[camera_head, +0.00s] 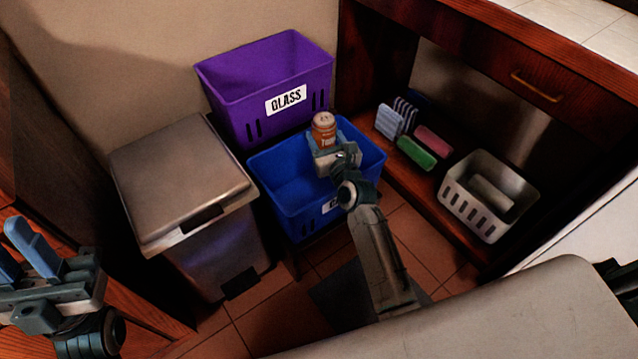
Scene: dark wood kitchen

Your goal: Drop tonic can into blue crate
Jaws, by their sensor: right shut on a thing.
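The tonic can (323,129) is orange-brown with a pale top. My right gripper (324,145) is shut on it and holds it over the right part of the blue crate (279,215). The can looks upright, and its lower part is hidden by the gripper. The visible inside of the blue crate looks empty; my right arm covers part of its front and its label. My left gripper (32,250) is at the lower left, far from the crate, with its fingers apart and nothing between them.
A purple crate (230,88) labelled GLASS stands behind the blue one. A metal pedal bin (180,180) stands close on the left. On the right, a low wooden shelf holds a white basket (468,212), a green sponge (416,153) and a red one (434,139).

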